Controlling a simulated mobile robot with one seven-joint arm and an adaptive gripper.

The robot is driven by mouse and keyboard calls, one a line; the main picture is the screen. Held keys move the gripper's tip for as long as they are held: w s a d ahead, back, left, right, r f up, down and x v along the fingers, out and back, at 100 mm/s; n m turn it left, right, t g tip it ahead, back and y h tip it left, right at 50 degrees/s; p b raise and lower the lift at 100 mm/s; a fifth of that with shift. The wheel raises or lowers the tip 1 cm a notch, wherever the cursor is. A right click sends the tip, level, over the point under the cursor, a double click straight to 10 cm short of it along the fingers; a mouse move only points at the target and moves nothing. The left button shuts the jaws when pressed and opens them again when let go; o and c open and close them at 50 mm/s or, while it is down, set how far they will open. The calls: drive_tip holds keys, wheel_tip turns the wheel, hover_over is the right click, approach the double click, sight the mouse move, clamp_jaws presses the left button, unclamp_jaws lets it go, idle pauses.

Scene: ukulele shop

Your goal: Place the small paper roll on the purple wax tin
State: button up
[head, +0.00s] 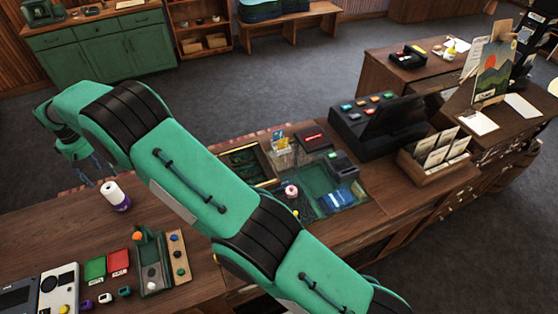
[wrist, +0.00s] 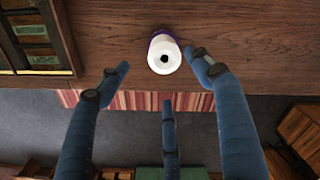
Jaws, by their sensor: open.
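The small paper roll (head: 111,190) is white with a dark hole in its top. It stands upright on the purple wax tin (head: 122,206) on the wooden counter, at the left of the head view. In the wrist view the roll (wrist: 158,48) is seen end-on at top centre, hiding most of the tin; only a purple edge (wrist: 160,32) shows behind it. My gripper (wrist: 162,76) is open and empty, its blue fingers spread, with the roll just beyond the fingertips and apparently clear of them. In the head view my gripper (head: 97,172) is just behind the roll.
A wooden tray (head: 178,262) with small coloured pieces and a red card (head: 118,261) lie on the counter in front. A glass-topped display (head: 315,198) and a black register (head: 375,127) are to the right. The counter around the roll is clear.

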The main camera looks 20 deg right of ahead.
drive_tip(key=s+d+r+m+t, duration=0.1)
drive_tip(key=s+d+r, duration=0.1)
drive_tip(key=d+r, duration=1.05)
drive_tip(key=s+d+r+m+t, duration=0.1)
drive_tip(key=s+d+r+m, duration=0.15)
drive_tip(key=d+r, duration=0.95)
drive_tip(key=s+d+r+m+t, duration=0.1)
drive_tip(key=s+d+r+m, duration=0.1)
drive_tip(key=s+d+r, duration=1.1)
drive_tip(key=s+d+f+m+t, duration=0.1)
drive_tip(key=s+d+f, duration=0.1)
drive_tip(key=s+d, duration=0.4)
drive_tip(key=s+d+f+m, duration=0.1)
drive_tip(key=s+d, duration=0.5)
drive_tip(key=s, duration=0.8)
drive_tip(key=s+d+f+m+t, duration=0.1)
drive_tip(key=s+d+f, duration=0.2)
drive_tip(key=s+d, duration=0.3)
drive_tip(key=s, duration=0.5)
drive_tip(key=shift+d+t, duration=0.3)
drive_tip(key=shift+f, duration=0.15)
wheel_tip(320, 180, down, 18)
drive_tip(key=b, duration=1.8)
